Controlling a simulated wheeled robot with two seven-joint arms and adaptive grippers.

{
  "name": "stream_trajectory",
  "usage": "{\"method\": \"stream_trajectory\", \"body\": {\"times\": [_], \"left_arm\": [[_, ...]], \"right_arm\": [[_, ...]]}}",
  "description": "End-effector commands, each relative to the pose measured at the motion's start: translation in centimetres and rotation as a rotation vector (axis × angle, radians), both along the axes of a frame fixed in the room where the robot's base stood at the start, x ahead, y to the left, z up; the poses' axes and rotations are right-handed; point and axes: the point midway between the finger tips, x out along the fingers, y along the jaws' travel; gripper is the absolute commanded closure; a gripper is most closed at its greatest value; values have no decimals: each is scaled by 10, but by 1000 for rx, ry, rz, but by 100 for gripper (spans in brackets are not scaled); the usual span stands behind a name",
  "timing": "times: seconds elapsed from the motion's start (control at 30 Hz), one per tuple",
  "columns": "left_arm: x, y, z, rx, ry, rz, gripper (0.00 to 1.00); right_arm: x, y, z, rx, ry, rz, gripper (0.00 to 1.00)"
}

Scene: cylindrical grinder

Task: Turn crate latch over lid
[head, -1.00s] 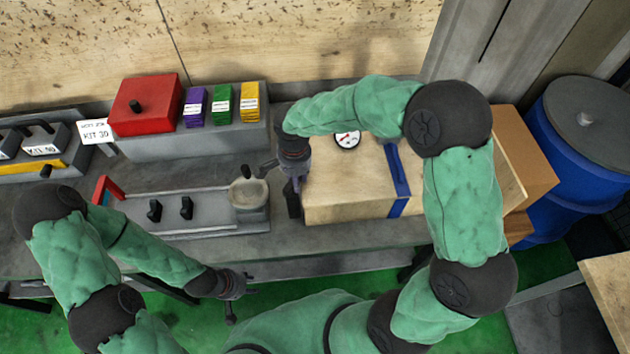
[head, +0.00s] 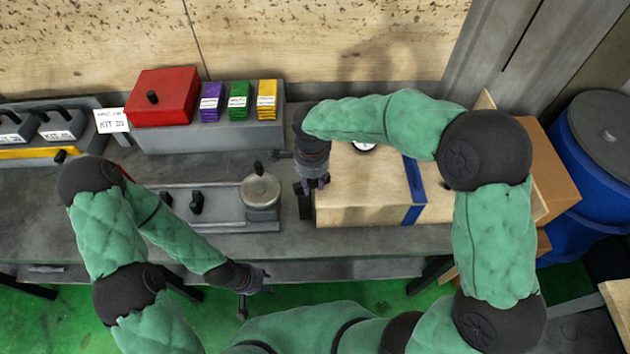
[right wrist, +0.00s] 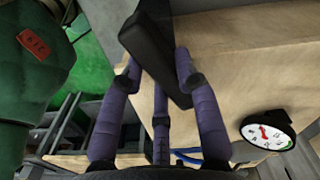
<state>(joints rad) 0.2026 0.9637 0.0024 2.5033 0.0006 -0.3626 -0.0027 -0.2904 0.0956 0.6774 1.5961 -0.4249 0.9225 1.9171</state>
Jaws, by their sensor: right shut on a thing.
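The pale wooden crate (head: 350,208) stands on the bench right of centre, with a blue strap (head: 415,185) around it. The black latch (head: 305,206) is at the crate's left end; in the right wrist view the latch (right wrist: 152,45) is a dark bar slanting between my fingers. My right gripper (head: 312,186) comes down at that end and is shut on the latch; its purple fingers (right wrist: 160,75) are on either side of the bar. How far the latch overlaps the lid is unclear. My left gripper (head: 250,285) hangs away from the crate, in front of the bench; its jaws are too small to read.
A round gauge (head: 364,146) is on the crate's top, partly behind my right arm. A grey fixture with a round pot (head: 261,195) stands left of the latch. A red box (head: 162,98) and coloured packs are behind. A blue barrel (head: 570,185) stands right.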

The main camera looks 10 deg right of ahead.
Motion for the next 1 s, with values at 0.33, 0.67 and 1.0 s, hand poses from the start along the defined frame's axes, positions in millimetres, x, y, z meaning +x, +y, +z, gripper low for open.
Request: {"method": "stream_trajectory", "body": {"times": [0.33,0.67,1.0], "left_arm": [[0,0,0,0,0,0,60],[0,0,0,0,0,0,60],[0,0,0,0,0,0,60]], "right_arm": [[0,0,0,1,0,-1,100],[0,0,0,0,0,0,43],[1,0,25,1,-6,0,43]]}}
